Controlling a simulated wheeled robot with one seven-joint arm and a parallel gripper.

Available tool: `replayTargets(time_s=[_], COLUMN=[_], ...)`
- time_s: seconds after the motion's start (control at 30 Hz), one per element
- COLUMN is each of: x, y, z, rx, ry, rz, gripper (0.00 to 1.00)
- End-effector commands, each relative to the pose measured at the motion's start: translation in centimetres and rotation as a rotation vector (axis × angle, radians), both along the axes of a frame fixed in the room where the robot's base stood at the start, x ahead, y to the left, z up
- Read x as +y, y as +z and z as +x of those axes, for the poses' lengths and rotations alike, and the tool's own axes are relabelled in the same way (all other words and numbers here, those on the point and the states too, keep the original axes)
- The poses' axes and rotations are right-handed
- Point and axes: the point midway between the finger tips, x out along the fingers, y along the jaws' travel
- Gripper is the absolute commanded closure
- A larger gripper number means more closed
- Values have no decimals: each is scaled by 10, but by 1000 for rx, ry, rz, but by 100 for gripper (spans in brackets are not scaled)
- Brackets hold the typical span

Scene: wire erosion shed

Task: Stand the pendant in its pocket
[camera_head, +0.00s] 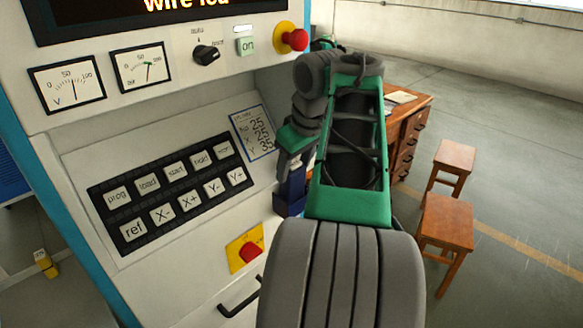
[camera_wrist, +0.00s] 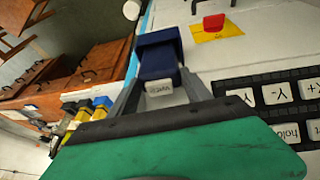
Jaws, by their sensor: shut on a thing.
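My gripper (camera_wrist: 160,92) is shut on the pendant, with one finger on each side of it. The pendant (camera_wrist: 160,88) shows a pale, labelled end towards the wrist camera and a dark blue body beyond. The body also shows in the head view (camera_head: 294,176), below the jaws. The wider dark blue pocket (camera_wrist: 158,42) is on the machine's front, directly beyond the pendant; in the head view the pocket (camera_head: 287,205) is partly hidden by my arm. The pendant lines up with the pocket and overlaps it in view. I cannot tell how deep it sits.
The keypad (camera_head: 170,190) and a yellow plate with a red knob (camera_head: 249,250) are left of the pocket. A black handle (camera_head: 240,298) is below. A wooden desk (camera_head: 408,125) and two stools (camera_head: 445,222) stand right, with open floor around them.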

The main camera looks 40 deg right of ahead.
Motion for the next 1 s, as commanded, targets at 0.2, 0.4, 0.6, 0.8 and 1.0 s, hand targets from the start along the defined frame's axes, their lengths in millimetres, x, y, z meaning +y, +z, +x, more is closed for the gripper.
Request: replayTargets(time_s=[0.2, 0.4, 0.6, 0.8, 1.0], x=[1, 0, 0, 0, 0], y=[-13, -14, -17, -16, -16], z=[10, 10, 10, 10, 10], rx=[98, 96, 95, 96, 95], ry=[0, -1, -1, 0, 0], rz=[-4, -4, -3, -2, -2], gripper=[100, 100, 100, 28, 21])
